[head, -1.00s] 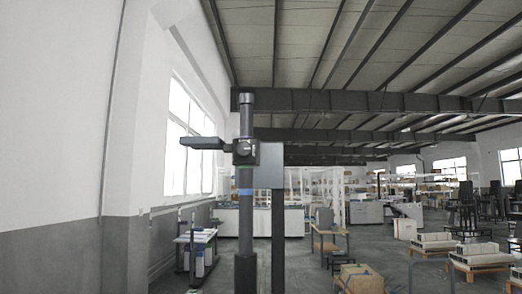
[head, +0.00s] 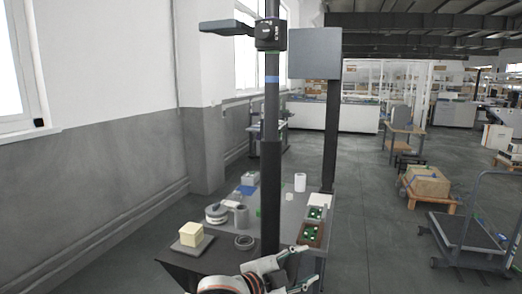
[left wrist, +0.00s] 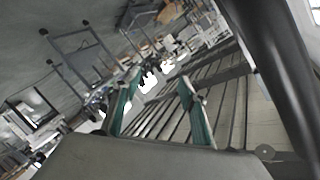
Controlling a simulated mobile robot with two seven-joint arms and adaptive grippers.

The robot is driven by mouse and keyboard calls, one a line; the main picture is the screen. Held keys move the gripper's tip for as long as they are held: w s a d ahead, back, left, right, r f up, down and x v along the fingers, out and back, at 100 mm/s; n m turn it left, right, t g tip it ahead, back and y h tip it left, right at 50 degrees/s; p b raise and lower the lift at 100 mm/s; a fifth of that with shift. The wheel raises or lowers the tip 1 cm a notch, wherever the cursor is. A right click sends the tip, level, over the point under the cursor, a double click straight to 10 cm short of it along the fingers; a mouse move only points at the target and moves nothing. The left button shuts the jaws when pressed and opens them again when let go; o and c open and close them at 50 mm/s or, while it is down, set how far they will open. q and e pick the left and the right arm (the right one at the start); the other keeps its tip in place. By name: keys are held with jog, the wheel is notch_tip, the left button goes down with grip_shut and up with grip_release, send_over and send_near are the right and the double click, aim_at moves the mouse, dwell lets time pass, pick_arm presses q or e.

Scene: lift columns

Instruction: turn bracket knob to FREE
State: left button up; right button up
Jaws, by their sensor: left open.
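The bracket (head: 271,34) is a dark block clamped around the upright column (head: 271,110), high in the head view, with a flat grey arm (head: 227,27) reaching left. Small pale marks show on its front; the knob and its setting are too small to read. My left gripper (head: 312,266) is low in the head view, far below the bracket and right of the column's foot. It is open and empty. In the left wrist view its teal-padded fingers (left wrist: 160,108) stand apart with nothing between them. My right gripper is not in view.
A grey panel (head: 315,54) on a second post stands right of the column. The table below holds a pale yellow block (head: 191,234), a dark ring (head: 244,242), rolls and green boards (head: 311,233). A cart (head: 463,240) stands at right, with open floor before it.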

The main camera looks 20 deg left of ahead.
aim_at(261, 31)
pick_arm(q)
jog(key=w+a+r+m+t+y+p, duration=0.2)
jog(key=r+m, duration=0.7)
jog(key=r, duration=2)
jog(key=s+a+r+m+t+y, duration=0.15)
jog(key=a+r, duration=0.25)
jog(key=r, duration=0.5)
jog(key=s+a+r+m+t+y, duration=0.15)
jog(key=a+r, duration=0.25)
jog(key=r, duration=0.4)
jog(key=s+a+r+y, duration=0.1)
jog(key=s+a+r, duration=0.2)
jog(key=r, duration=0.6)
jog(key=w+p, duration=0.1)
jog(key=w, duration=0.2)
jog(key=w+p, duration=0.1)
jog(key=w, duration=0.2)
jog(key=shift+w+d+r, duration=0.1)
jog(key=shift+w+d, duration=0.05)
jog(key=shift+d, duration=0.05)
jog(key=shift+w+d+p, duration=0.1)
jog(key=shift+w+p, duration=0.3)
jog(key=shift+w, duration=0.4)
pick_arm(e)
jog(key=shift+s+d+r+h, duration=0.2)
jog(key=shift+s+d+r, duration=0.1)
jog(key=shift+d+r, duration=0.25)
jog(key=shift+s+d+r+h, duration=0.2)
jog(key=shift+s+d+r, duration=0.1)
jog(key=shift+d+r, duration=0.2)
